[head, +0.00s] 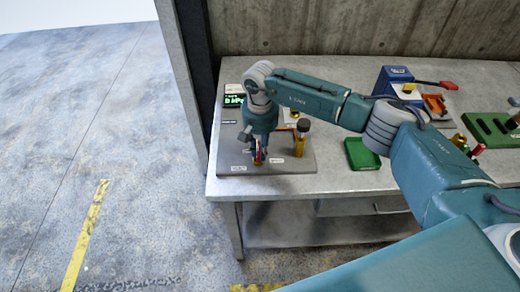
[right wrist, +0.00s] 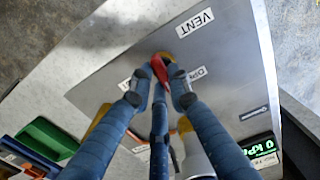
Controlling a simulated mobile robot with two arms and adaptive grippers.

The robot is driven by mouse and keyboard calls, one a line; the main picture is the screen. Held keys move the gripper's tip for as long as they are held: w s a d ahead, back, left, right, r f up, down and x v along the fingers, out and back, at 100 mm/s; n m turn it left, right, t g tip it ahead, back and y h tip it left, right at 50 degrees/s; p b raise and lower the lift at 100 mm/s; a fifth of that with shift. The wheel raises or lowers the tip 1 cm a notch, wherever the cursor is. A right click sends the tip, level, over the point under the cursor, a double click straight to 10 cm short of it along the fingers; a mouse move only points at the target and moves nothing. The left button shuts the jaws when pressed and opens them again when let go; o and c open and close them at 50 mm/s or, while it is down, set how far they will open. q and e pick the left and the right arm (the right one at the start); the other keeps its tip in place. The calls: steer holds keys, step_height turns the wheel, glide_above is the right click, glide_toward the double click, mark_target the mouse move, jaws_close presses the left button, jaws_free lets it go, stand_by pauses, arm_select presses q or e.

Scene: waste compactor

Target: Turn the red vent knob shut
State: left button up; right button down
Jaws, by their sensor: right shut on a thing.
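My right gripper (right wrist: 161,88) points down at the panel and is shut on the red knob. In the head view my right gripper (head: 259,157) is at the front left of the panel and hides most of the knob (head: 257,158). My left gripper is not in view.
A brass cylinder with a dark top (head: 301,138) stands on the panel just right of my gripper. A green-lit kPa display (head: 234,99) stands behind. A green tray (head: 361,154) and a blue vise-like device (head: 394,79) are farther right. The floor at left is clear.

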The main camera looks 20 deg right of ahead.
steer(key=shift+f+m+b, duration=0.15)
steer(key=shift+m+b, duration=0.45)
steer(key=shift+b, duration=0.25)
steer(key=m+b, duration=0.8)
steer(key=shift+a+m, duration=0.1)
steer(key=shift+m, duration=0.2)
steer(key=m+b, duration=0.2)
steer(key=m, duration=0.1)
steer(key=shift+s+m, duration=0.1)
steer(key=shift+m, duration=0.2)
steer(key=shift+a+r+m+b, duration=0.1)
steer(key=shift+m+b, duration=0.4)
steer(key=shift+m, duration=0.45)
steer(key=shift+a+r+m+b, duration=0.1)
steer(key=shift+m+b, duration=0.35)
steer(key=shift+m, duration=0.5)
steer(key=c, duration=1.6)
jaws_free()
steer(key=shift+c, duration=0.2)
